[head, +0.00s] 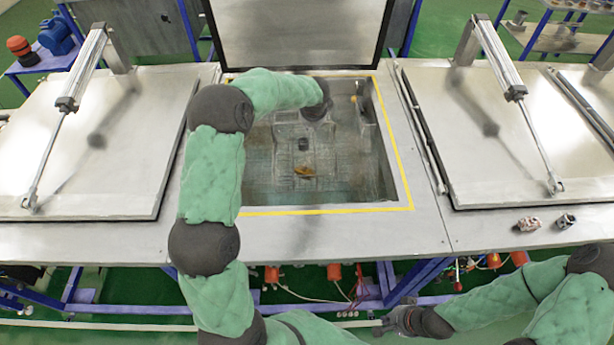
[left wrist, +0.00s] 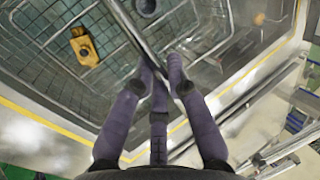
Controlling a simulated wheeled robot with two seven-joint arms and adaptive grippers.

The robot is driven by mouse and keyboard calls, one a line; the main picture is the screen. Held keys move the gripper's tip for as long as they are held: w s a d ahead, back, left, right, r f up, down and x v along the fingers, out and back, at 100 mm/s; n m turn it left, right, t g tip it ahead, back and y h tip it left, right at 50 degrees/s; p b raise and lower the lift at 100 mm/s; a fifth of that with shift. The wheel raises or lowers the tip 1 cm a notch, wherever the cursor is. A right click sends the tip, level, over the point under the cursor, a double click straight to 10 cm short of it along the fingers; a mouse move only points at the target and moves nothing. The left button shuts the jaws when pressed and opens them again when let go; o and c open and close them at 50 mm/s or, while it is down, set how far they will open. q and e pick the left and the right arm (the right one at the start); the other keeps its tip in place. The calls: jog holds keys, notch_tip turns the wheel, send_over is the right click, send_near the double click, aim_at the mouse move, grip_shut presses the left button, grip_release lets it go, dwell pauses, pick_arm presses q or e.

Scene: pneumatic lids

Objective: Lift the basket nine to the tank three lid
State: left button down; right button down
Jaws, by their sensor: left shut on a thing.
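A wire basket (left wrist: 131,28) shows in the left wrist view, with a metal bar running between my left gripper's purple fingers (left wrist: 160,82). The fingers are shut on this bar of the basket. In the head view my left arm reaches over the open middle tank (head: 393,165), and its hand hides its own fingertips. A yellow part (left wrist: 84,46) and a dark round part (left wrist: 146,7) lie in the basket. The tank's lid (head: 295,32) stands raised behind the opening. My right gripper (head: 386,326) is low in front of the bench; its finger opening is unclear.
Closed lids with cylinders flank the tank, left (head: 100,150) and right (head: 520,140). Two small parts lie on the right bench front, one reddish (head: 528,223) and one dark (head: 566,221). A yellow line edges the opening. Orange fittings and a blue frame sit below.

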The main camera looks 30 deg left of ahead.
pick_arm(q)
jog(key=shift+w+a+r+p, duration=0.1)
jog(key=shift+r+p, duration=2.3)
jog(key=shift+r, duration=1.6)
jog(key=shift+f, duration=0.1)
dwell(1.2)
